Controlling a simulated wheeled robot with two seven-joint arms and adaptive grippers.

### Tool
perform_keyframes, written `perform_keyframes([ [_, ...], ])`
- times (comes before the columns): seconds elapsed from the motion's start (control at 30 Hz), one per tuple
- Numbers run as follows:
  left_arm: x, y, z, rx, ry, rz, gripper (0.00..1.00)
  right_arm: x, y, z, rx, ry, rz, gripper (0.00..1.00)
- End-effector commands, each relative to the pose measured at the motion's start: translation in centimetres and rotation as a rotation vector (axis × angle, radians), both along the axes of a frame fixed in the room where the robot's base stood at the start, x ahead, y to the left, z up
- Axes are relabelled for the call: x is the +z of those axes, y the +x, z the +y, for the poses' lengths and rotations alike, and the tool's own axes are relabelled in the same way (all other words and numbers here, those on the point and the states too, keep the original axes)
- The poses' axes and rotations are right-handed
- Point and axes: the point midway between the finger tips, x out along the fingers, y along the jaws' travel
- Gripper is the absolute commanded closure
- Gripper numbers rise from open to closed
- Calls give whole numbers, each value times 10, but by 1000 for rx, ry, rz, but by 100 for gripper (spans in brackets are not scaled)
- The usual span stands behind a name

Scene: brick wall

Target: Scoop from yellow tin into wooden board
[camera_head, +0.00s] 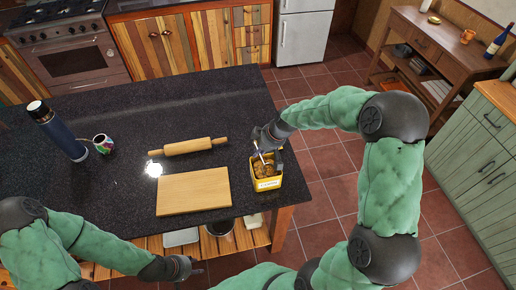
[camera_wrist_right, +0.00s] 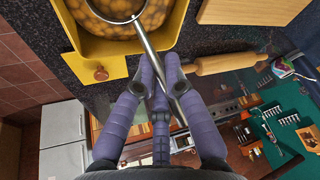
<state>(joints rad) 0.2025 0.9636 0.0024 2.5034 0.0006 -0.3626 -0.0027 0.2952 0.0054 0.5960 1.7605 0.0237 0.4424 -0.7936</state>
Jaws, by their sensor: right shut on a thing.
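The yellow tin (camera_head: 266,183) stands at the right end of the dark counter, filled with small round brownish pieces. It also shows in the right wrist view (camera_wrist_right: 95,48). My right gripper (camera_head: 268,143) is above the tin's far side and shut on the handle of a metal scoop (camera_wrist_right: 152,55). The scoop's round head lies over the pieces inside the tin; how deep it sits I cannot tell. The wooden board (camera_head: 194,192) lies flat on the counter left of the tin, bare on top. My left gripper (camera_head: 190,268) is low in front of the counter; its fingers are too small to judge.
A rolling pin (camera_head: 188,147) lies behind the board. A dark blue bottle (camera_head: 58,132) and a patterned cup (camera_head: 103,144) stand at the left. The counter between them and the board is clear. The counter's right edge is close beside the tin.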

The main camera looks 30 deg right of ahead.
Motion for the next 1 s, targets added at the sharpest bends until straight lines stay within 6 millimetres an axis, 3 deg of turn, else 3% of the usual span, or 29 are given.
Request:
perform_keyframes([
  [1.0, 44, 0, 0, 0, 0, 0, 60, 45, 7, 2, -1, -13, 40, 100],
])
